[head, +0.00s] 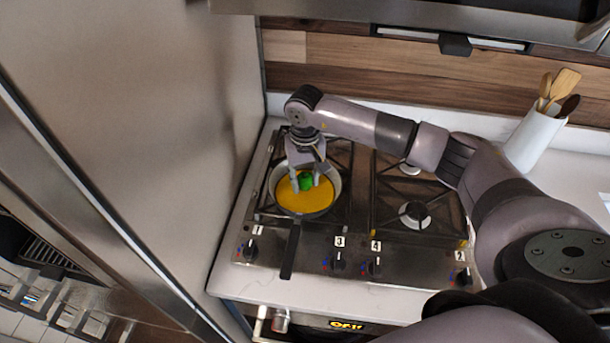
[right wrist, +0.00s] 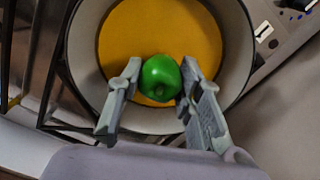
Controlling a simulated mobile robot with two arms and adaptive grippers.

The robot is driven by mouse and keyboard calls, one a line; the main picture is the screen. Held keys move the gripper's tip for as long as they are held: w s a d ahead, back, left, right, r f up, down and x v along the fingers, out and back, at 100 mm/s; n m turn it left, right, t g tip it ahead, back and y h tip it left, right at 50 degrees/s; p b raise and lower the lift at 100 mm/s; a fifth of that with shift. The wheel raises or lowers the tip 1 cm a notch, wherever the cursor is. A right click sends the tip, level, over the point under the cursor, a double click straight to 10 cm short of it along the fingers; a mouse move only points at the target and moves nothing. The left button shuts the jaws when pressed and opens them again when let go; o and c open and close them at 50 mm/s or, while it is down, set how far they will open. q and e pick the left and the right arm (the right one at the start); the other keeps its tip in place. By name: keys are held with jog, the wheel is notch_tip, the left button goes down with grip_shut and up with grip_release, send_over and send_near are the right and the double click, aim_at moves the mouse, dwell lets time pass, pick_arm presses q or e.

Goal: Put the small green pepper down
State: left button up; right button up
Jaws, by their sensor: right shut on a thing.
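The small green pepper (head: 305,182) is between the fingers of my right gripper (head: 307,181), over the pan. In the right wrist view the pepper (right wrist: 160,78) sits between both fingertips, and the right gripper (right wrist: 160,85) is shut on it. The pan (head: 274,187) stands on the left burners of the stove, with an orange-yellow inner bottom (head: 305,204). I cannot tell whether the pepper touches the bottom of the pan. My left gripper is not in view.
The pan's dark handle (head: 291,250) points to the front, over the knobs. The right burners (head: 414,214) are bare. A white crock (head: 533,139) with wooden utensils stands at the back right. A tall grey panel (head: 150,110) closes off the left side.

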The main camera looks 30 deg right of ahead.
aim_at(306, 176)
jog(key=o, duration=1.1)
notch_tip(306, 176, up, 7)
jog(key=shift+r+p, duration=0.1)
jog(key=shift+p, duration=1.15)
jog(key=shift+s, duration=0.15)
